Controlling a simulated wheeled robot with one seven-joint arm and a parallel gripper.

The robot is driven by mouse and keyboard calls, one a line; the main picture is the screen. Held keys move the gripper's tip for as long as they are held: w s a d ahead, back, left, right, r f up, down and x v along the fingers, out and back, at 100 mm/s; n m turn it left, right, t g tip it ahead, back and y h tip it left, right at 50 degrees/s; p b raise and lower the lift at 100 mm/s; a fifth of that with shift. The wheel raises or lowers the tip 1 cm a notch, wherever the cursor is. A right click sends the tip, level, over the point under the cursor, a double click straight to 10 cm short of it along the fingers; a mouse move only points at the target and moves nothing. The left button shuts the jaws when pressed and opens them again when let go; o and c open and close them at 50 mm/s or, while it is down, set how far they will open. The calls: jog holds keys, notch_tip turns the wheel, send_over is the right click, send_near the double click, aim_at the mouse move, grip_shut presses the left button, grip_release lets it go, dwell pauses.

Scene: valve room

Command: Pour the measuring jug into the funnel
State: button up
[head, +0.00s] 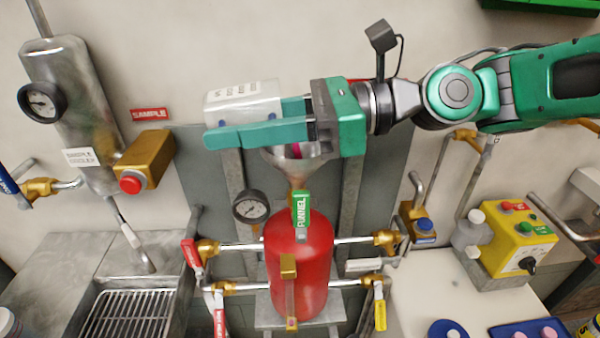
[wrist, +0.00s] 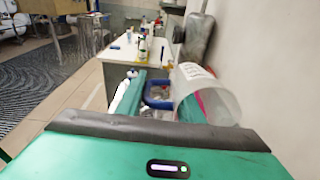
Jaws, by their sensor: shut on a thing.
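The white translucent measuring jug (head: 238,98), with dark printed marks, is held tilted on its side between the green fingers of my gripper (head: 250,120). In the wrist view the jug (wrist: 212,92) shows to the right of centre, with pink inside. The metal funnel (head: 290,163) is just below the palm end of my gripper, partly hidden by it, above a red tank (head: 300,265). A pink patch (head: 296,149) shows at the funnel's top; I cannot tell whether it is falling or lying there. A green FUNNEL tag (head: 301,212) hangs in front of the neck.
Pipes with red (head: 190,253) and yellow (head: 380,310) valve handles cross around the tank. A pressure gauge (head: 251,207) stands left of the funnel. A sample cooler (head: 75,110) is on the left wall. A yellow control box (head: 512,243) stands at right.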

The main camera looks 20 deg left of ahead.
jog(key=shift+w+d+r+y, duration=0.15)
jog(key=shift+r+y, duration=0.35)
jog(key=shift+r, duration=0.3)
jog(key=shift+d+r+g+y, duration=0.15)
jog(key=shift+r+g+y, duration=0.15)
jog(key=shift+g+y, duration=0.25)
dwell(0.3)
